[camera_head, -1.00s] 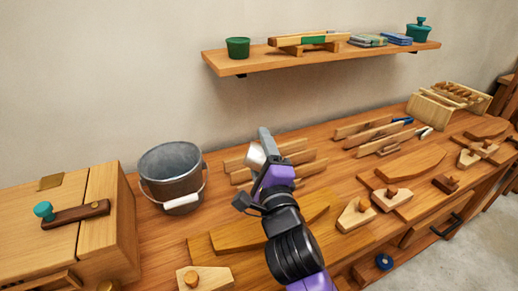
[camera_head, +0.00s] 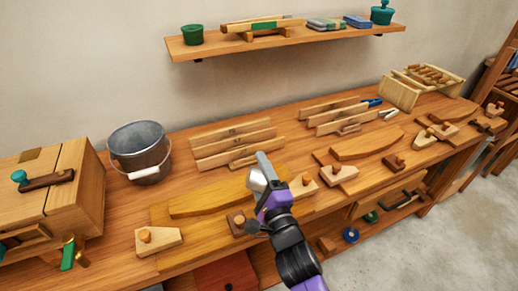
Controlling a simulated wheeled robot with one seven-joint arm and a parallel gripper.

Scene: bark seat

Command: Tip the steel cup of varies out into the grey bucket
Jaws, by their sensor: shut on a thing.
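The steel cup (camera_head: 256,181) is in my gripper (camera_head: 262,176), in the middle of the head view. It is small, silvery and partly hidden by the gripper, and it looks tilted. What is inside it cannot be seen. My gripper is shut on the cup and held over the front part of the bench. The grey bucket (camera_head: 140,148) stands upright on the bench to the left, apart from the gripper, with a wire handle and white grip on its front. Its inner floor is hidden.
A wooden cabinet (camera_head: 88,190) stands left of the bucket. Slotted wooden racks (camera_head: 235,143) lie behind my gripper. Wooden planes and blocks (camera_head: 338,174) cover the bench to the right. A wall shelf (camera_head: 285,42) holds green pots and cloths.

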